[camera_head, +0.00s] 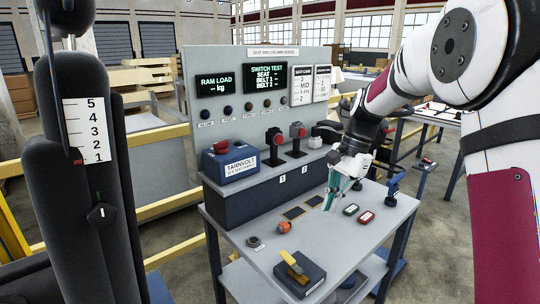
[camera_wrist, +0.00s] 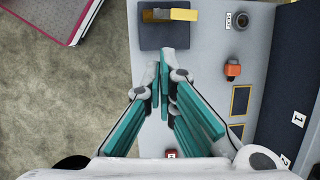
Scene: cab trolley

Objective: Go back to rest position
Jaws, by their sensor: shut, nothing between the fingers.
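My gripper (camera_head: 334,190) is above the grey trolley top (camera_head: 225,217), toward its right part in the head view, with its teal fingers pointing down. In the wrist view the fingertips of my gripper (camera_wrist: 164,62) are together, with nothing between them. My white and dark red arm reaches in from the right side of the head view. No other thing is named by the task.
On the trolley are a dark block with a yellow lever (camera_head: 293,263), an orange knob (camera_head: 284,228), a green-faced item (camera_head: 350,209), a red-faced item (camera_head: 366,217) and a blue clamp (camera_head: 393,187). A blue TARNVOLT box (camera_head: 230,164) and a display panel (camera_head: 265,75) stand behind. Yellow rails (camera_head: 163,205) run at left.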

